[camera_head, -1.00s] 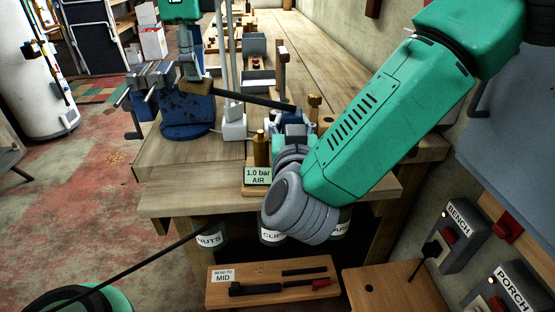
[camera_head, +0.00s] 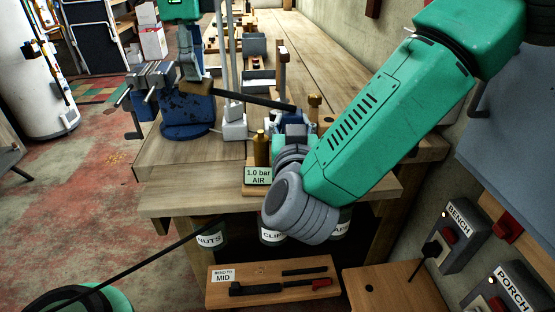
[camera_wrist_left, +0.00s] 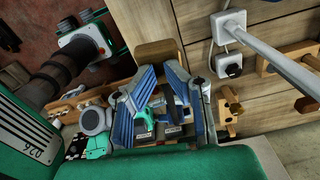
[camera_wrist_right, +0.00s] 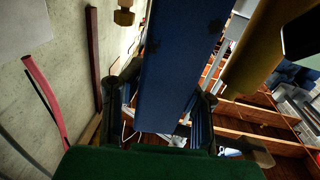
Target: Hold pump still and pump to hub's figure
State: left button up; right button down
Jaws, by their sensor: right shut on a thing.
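The blue pump (camera_head: 296,117) stands at the near end of the bench. Its black lever (camera_head: 255,101) runs left to a wooden handle block (camera_head: 197,88). My right gripper (camera_wrist_right: 160,112) is shut on the pump's blue body (camera_wrist_right: 175,65); its fingers are mostly hidden behind my wrist in the head view. My left gripper (camera_head: 188,70) is at the wooden handle. In the left wrist view its fingers (camera_wrist_left: 160,78) stand apart, close to the block (camera_wrist_left: 158,50). A sign reading "1.0 bar AIR" (camera_head: 258,176) stands below a brass cylinder (camera_head: 261,150); no dial shows clearly.
A blue vise (camera_head: 185,115) stands left of the pump. White sockets (camera_head: 234,125) and a white pole lie between them. Jars hang under the bench. A wooden board marked "BEND TO MID" (camera_head: 250,272) sits below. The floor at the left is mostly clear.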

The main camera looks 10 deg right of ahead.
pick_arm(q)
jog(key=f, duration=0.5)
jog(key=shift+a, duration=0.2)
jog(key=shift+d+r, duration=0.15)
jog(key=shift+r, duration=1.55)
jog(key=shift+d+r, duration=0.1)
jog(key=shift+r, duration=1.6)
jog(key=shift+a+f, duration=0.15)
jog(key=shift+f, duration=1.55)
jog(key=shift+a+f, duration=0.1)
jog(key=shift+f, duration=1.6)
jog(key=shift+d+r, duration=0.15)
jog(key=shift+r, duration=1.35)
jog(key=shift+d+r, duration=0.1)
jog(key=shift+r, duration=1.8)
